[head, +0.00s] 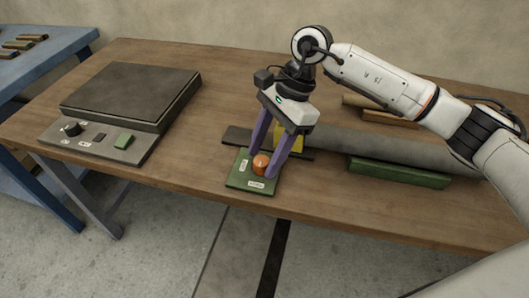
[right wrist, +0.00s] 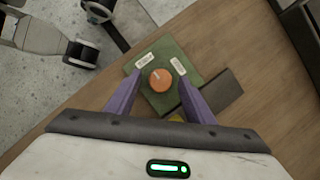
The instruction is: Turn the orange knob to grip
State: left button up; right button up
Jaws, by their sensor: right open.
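The orange knob (head: 261,164) sits on a green plate (head: 238,181) with two white labels, at the front edge of the wooden table. My right gripper (head: 265,170) points down over the plate, its two purple fingers on either side of the knob. In the right wrist view the knob (right wrist: 160,79) shows between and just beyond the fingertips (right wrist: 161,82), with a visible gap on each side. The gripper is open. The label text is too small to read surely. My left gripper is not in view.
A grey roll (head: 360,145) lies behind, right of the plate, near a green block (head: 400,173). A yellow piece (head: 290,138) stands behind the fingers. A dark flat-topped device (head: 130,95) with a black knob and green button is at left. Bare wood lies between.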

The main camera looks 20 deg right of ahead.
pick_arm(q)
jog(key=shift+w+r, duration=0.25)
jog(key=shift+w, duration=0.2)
pick_arm(e)
jog(key=shift+f, duration=0.15)
jog(key=shift+c, duration=0.3)
jog(key=c, duration=1)
jog(key=shift+o, duration=0.2)
